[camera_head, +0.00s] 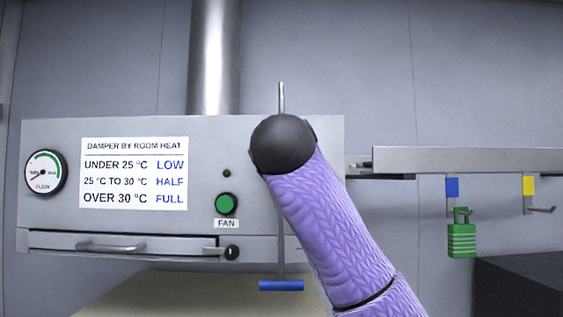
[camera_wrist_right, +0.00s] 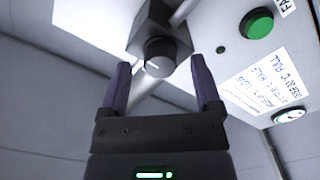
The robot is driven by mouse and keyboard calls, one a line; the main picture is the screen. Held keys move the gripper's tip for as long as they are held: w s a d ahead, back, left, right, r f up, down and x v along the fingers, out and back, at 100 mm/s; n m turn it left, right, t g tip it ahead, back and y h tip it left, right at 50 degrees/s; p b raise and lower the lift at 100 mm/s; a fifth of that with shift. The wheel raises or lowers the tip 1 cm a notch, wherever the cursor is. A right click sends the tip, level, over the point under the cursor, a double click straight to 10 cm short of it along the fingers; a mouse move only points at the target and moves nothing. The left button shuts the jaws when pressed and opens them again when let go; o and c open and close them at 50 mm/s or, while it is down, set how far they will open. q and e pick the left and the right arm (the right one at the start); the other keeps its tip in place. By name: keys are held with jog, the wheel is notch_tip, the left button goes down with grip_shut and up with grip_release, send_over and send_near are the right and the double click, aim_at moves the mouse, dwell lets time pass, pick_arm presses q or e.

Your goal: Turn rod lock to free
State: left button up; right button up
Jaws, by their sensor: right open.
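The rod lock shows in the right wrist view as a dark block (camera_wrist_right: 152,22) on a grey rod, with a round black knob (camera_wrist_right: 160,57) bearing a short white mark. My right gripper (camera_wrist_right: 160,66) is open, its two purple fingers on either side of the knob; I cannot tell whether either touches it. In the head view the rod (camera_head: 281,97) stands upright before the cabinet, with a blue handle (camera_head: 281,286) at its foot. My purple right arm and its black joint hide the lock and right gripper there. My left gripper is not in view.
The grey cabinet (camera_head: 60,135) carries a damper sign (camera_head: 134,173), a flow gauge (camera_head: 44,172) and a green fan button (camera_head: 227,203). A black knob (camera_head: 232,253) sits below. At right, a green padlock (camera_head: 461,240) hangs under a blue tag (camera_head: 452,187), beside a yellow-tagged hook (camera_head: 528,186).

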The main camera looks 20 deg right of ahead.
jog(key=b+v, duration=0.5)
jog(key=v, duration=0.4)
jog(key=shift+s, duration=0.15)
